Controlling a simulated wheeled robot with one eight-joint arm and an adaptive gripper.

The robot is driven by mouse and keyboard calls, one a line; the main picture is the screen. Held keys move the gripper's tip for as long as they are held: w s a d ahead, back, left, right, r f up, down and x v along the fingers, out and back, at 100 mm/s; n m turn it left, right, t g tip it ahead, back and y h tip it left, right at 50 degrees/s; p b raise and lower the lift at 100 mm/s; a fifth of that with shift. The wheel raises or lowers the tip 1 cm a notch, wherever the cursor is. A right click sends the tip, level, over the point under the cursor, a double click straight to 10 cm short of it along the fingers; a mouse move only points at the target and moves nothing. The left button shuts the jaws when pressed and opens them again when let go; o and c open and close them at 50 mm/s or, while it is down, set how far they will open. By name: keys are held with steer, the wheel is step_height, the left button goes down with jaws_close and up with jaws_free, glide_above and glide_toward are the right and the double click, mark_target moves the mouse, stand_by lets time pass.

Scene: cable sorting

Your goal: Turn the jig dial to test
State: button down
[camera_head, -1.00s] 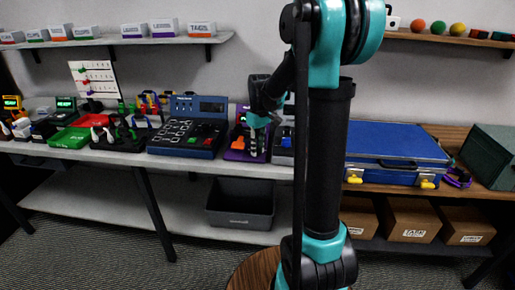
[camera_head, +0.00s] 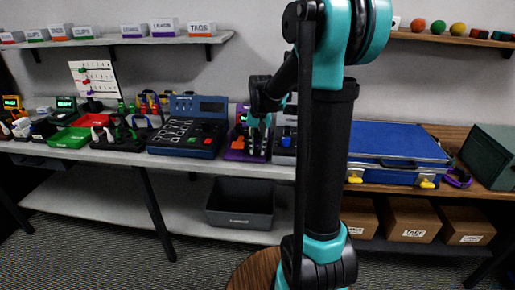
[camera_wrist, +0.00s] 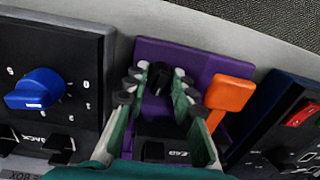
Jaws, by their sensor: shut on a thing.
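A purple unit (camera_wrist: 195,58) with a small black knob (camera_wrist: 160,72) and an orange lever (camera_wrist: 231,93) fills the middle of the wrist view. My gripper (camera_wrist: 161,84) has one finger on each side of the black knob and is shut on it. To the left, a dark box (camera_wrist: 60,40) carries a blue dial (camera_wrist: 36,89) with small letters around it, too small to read surely. Nothing touches the blue dial. In the head view my gripper (camera_head: 258,142) is at the front of the purple unit (camera_head: 236,155), covering the knob.
A blue case (camera_head: 395,142) stands to the right. A dark bin (camera_head: 240,218) sits on the lower shelf.

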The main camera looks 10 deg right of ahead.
mark_target(258, 148)
steer(key=m, duration=0.7)
stand_by(0.6)
steer(key=c, duration=1.3)
jaws_free()
steer(key=shift+o, duration=0.2)
step_height(258, 148, up, 12)
steer(key=shift+s, duration=0.25)
steer(key=shift+d, duration=0.1)
